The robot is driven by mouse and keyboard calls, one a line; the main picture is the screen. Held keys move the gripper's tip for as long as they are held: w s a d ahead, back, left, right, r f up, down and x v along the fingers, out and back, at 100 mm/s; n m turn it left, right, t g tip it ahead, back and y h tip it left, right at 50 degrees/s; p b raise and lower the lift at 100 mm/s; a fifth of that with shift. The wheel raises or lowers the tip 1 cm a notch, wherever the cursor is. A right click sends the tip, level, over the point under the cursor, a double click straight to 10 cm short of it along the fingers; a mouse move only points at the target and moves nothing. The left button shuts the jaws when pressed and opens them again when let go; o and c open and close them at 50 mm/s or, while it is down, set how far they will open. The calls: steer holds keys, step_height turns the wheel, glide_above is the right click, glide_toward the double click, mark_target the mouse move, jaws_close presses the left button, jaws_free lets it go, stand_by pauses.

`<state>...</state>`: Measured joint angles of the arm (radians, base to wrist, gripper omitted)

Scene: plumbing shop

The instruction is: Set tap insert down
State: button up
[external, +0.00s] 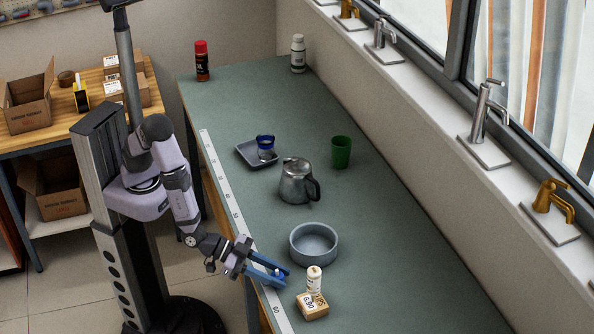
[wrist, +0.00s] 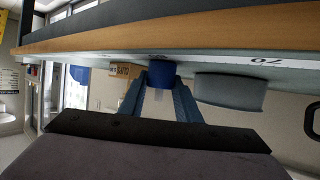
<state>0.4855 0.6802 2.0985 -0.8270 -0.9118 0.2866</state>
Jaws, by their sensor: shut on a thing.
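My gripper (external: 268,274) is at the near-left edge of the bench, low, with its blue fingers pointing right. It is shut on a small blue piece, which I take to be the tap insert (wrist: 161,72); in the wrist view it sits between the fingertips. In the external view the fingers mostly hide it. I cannot tell whether it touches the bench top. A grey round bowl (external: 314,243) stands just behind the fingertips, also in the wrist view (wrist: 230,92).
A white ruler strip (external: 226,188) runs along the bench's left edge. Farther back are a metal teapot (external: 296,183), a green cup (external: 341,152) and a grey tray (external: 247,152) holding a blue-and-white item (external: 265,146). The bench right of the bowl is clear.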

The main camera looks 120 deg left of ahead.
steer(key=o, duration=1.1)
steer(key=shift+c, duration=0.2)
steer(key=shift+r, duration=0.15)
steer(key=v, duration=1.2)
steer(key=s+a+f+m+g+h, duration=0.1)
steer(key=s+a+f+g, duration=0.1)
steer(key=s+a+g, duration=0.4)
steer(key=s+a+f+m+g+h, duration=0.1)
steer(key=s+a+f+g, duration=0.2)
steer(key=s+a+g, duration=0.4)
steer(key=s+a+b, duration=0.1)
steer(key=s, duration=0.7)
steer(key=shift+f+h, duration=0.3)
